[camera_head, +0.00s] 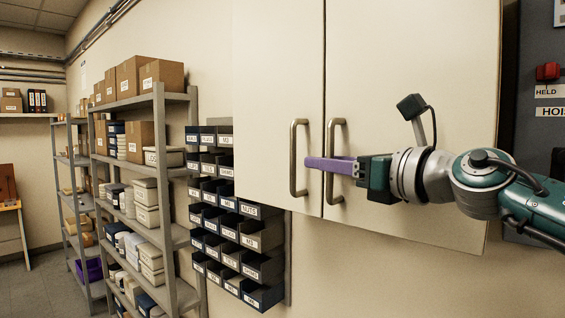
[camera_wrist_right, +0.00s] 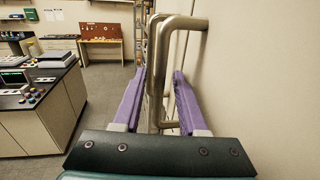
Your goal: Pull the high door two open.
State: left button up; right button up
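A cream wall cabinet has two tall doors, a left door (camera_head: 275,70) and a right door (camera_head: 420,70). Both look shut, with a thin seam between them. I see no label telling which is high door two. The left door has a metal bar handle (camera_head: 294,160), the right door another (camera_head: 331,135). My right gripper (camera_head: 308,163) reaches in from the right with its purple fingers across the right handle, tips near the left one. In the right wrist view its fingers (camera_wrist_right: 155,80) are apart, with the near handle bar (camera_wrist_right: 162,60) between them and gaps visible. My left gripper is out of view.
Blue label-fronted bins (camera_head: 240,235) hang on the wall below and left of the cabinet. Grey shelving (camera_head: 160,130) with boxes stands further left. A dark panel with a red knob (camera_head: 547,71) is at the right. The wrist view shows a workbench (camera_wrist_right: 40,105) and open floor.

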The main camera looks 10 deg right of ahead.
grip_shut()
dwell(1.2)
